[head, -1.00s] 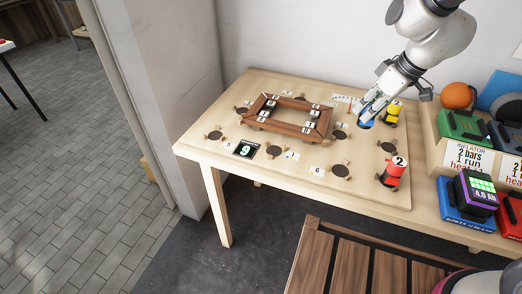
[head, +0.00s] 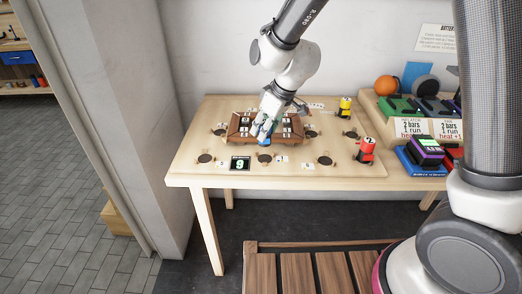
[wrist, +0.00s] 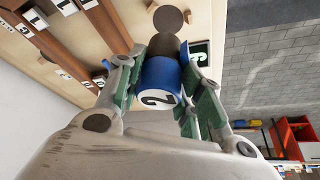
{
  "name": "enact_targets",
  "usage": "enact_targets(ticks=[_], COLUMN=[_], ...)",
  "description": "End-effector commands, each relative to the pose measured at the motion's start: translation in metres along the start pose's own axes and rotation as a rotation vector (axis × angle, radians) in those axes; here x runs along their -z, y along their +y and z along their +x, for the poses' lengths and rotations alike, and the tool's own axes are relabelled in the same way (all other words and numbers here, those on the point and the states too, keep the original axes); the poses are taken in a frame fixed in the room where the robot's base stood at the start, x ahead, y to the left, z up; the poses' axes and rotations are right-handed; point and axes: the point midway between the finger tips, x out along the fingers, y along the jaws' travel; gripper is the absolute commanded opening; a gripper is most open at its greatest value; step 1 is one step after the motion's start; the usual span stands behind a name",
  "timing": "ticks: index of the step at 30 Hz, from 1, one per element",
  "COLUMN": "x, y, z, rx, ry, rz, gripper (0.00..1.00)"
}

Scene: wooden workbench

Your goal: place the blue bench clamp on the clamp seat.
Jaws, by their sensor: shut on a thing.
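The blue bench clamp (head: 262,141) is a blue cylinder with a white numbered end, seen close in the wrist view (wrist: 158,76). My gripper (head: 264,132) is shut on it, with green-padded fingers on both sides in the wrist view (wrist: 160,85). In the head view it is over the front edge of the wooden frame; I cannot tell its exact height. Round dark seats with tan wings ring the frame, among them a front middle seat (head: 265,158) and a front left seat (head: 206,158). A dark disc (wrist: 168,19) lies beyond the clamp in the wrist view.
The wooden frame (head: 238,126) carries small numbered blocks. A display reading 9 (head: 240,164) is at the front edge. A red clamp (head: 365,151) and a yellow clamp (head: 345,107) stand at right. A stepped rack (head: 387,122) with batteries is farther right.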

Motion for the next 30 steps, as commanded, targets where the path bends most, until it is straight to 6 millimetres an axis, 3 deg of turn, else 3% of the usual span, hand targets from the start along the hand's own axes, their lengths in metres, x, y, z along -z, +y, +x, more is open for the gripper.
enact_targets(ticks=[12,25,26,28,30], x=[-0.022,-0.025,-0.025,-0.025,-0.025], y=[0.001,0.001,0.000,0.000,0.000], z=[0.051,0.058,0.058,0.058,0.058], rx=[0.000,-0.001,-0.001,-0.001,-0.001], ry=[-0.001,0.000,0.000,0.000,0.000], rz=[0.002,-0.001,-0.001,-0.001,-0.001], gripper=[0.02,0.02,0.42,0.55,0.58])
